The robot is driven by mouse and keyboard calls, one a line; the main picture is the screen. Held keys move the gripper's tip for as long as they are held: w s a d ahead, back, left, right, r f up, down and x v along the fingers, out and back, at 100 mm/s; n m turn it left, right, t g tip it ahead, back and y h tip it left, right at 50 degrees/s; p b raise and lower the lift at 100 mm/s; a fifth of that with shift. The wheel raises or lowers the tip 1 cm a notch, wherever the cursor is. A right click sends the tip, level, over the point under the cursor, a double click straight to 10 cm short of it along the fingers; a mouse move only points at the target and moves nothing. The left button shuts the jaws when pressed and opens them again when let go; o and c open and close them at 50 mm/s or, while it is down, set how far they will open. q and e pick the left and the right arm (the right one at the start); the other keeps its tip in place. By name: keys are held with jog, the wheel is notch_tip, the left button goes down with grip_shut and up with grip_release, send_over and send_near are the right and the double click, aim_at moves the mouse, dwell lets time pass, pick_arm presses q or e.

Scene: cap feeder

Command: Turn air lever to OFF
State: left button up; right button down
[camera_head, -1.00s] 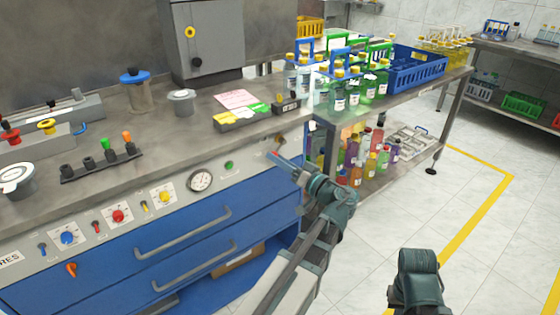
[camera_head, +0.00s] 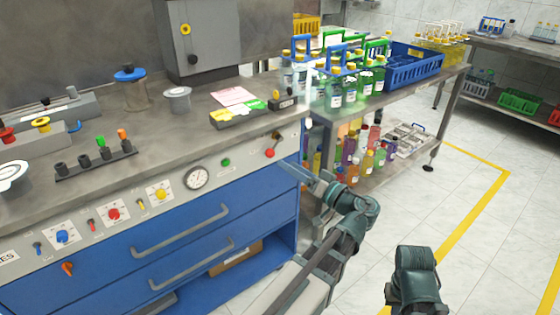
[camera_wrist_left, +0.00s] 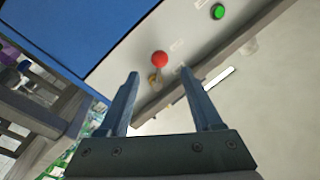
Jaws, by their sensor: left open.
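The air lever (camera_head: 270,153) is on the right end of the bench's grey front panel. Its red ball sits low, and a short stem runs up from it. In the left wrist view its red ball (camera_wrist_left: 159,58) and a brass part below show just beyond the fingertips. My left gripper (camera_head: 312,172) is below and right of the lever in the head view, apart from it. In the left wrist view its two fingers (camera_wrist_left: 158,73) are spread with nothing between them. Any OFF marking is too small to read. My right gripper is not seen.
A green button (camera_head: 226,162) and a pressure gauge (camera_head: 196,179) are left of the lever on the panel. Blue drawers (camera_head: 190,250) with handles lie below. A steel shelf table with bottles (camera_head: 335,95) and a blue crate (camera_head: 412,72) stands to the right.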

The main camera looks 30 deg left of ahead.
pick_arm(q)
jog(key=v, duration=0.7)
jog(key=shift+d+b, duration=0.25)
jog(key=shift+b, duration=0.05)
jog(key=s+a+f+m+g+h, duration=0.1)
jog(key=s+f+m+g+h, duration=0.3)
jog(key=f, duration=0.6)
jog(key=a+f+m+t+h, duration=0.1)
jog(key=f+h, duration=0.6)
jog(key=f, duration=0.2)
jog(key=s+d+f+m+g+h, duration=0.1)
jog(key=s+d+f+m+h, duration=0.2)
jog(key=d, duration=0.6)
jog(key=s+d+f+m+h, duration=0.2)
jog(key=s+d+m+h, duration=0.15)
jog(key=d, duration=0.65)
notch_tip(320, 180, up, 37)
jog(key=s+p, duration=0.1)
jog(key=p, duration=3.5)
jog(key=shift+d+m+p, duration=0.15)
jog(key=shift+m+p, duration=0.2)
jog(key=shift+m, duration=0.1)
